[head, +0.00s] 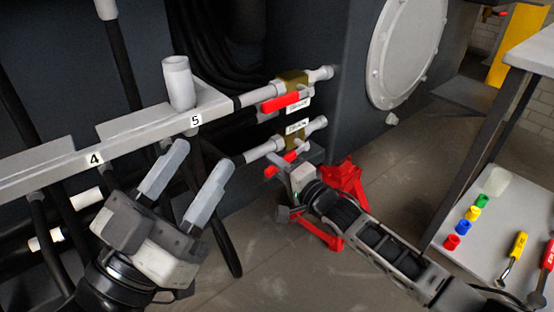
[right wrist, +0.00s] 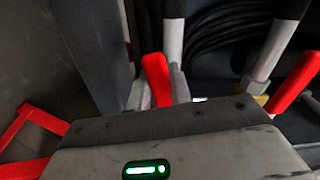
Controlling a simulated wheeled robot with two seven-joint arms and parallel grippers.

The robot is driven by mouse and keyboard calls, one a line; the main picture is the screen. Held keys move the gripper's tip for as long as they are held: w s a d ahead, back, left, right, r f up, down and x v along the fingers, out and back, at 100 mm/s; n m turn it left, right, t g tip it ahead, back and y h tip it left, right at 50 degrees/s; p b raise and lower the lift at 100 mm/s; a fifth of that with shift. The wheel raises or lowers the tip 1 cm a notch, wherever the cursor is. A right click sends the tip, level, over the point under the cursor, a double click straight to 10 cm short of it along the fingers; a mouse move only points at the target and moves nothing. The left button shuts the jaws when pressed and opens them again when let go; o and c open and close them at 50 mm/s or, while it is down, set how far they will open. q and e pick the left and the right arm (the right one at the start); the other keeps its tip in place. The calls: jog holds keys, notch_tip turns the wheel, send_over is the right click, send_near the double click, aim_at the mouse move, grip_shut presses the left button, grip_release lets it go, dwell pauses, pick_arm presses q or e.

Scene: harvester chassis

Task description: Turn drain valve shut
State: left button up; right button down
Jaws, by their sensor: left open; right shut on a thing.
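The lower valve sits on a pale pipe (head: 262,150) in the middle of the head view, with a small tag (head: 296,127) that seems to read DRAIN. Its red lever (head: 290,156) is partly hidden by my right gripper (head: 283,167). In the right wrist view the red lever (right wrist: 156,76) stands between the two fingers, which are shut on it. My left gripper (head: 190,175) is open and empty, in front of the grey rail and left of the valves.
An upper valve with a red lever (head: 285,102) is just above; its lever also shows in the right wrist view (right wrist: 297,82). A grey rail (head: 140,128) holds a pale cup (head: 179,82). A red stand (head: 345,180) is on the floor. A table (head: 490,210) with tools is at right.

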pick_arm(q)
jog(key=shift+y, duration=0.3)
pick_arm(e)
jog(key=shift+w+d+f+n, duration=0.2)
jog(key=shift+f+n, duration=0.35)
jog(key=shift+n, duration=0.3)
jog(key=shift+w+d+f+n, duration=0.1)
jog(key=shift+d+f+n, duration=0.15)
jog(key=shift+f+n, duration=0.45)
jog(key=shift+w+d+f+n, duration=0.15)
jog(key=shift+f+n, duration=0.3)
jog(key=shift+n, duration=0.5)
jog(key=c, duration=1.3)
grip_release()
pick_arm(q)
jog(key=shift+f, duration=0.15)
pick_arm(e)
jog(key=shift+o, duration=0.2)
jog(key=shift+s+r, duration=0.1)
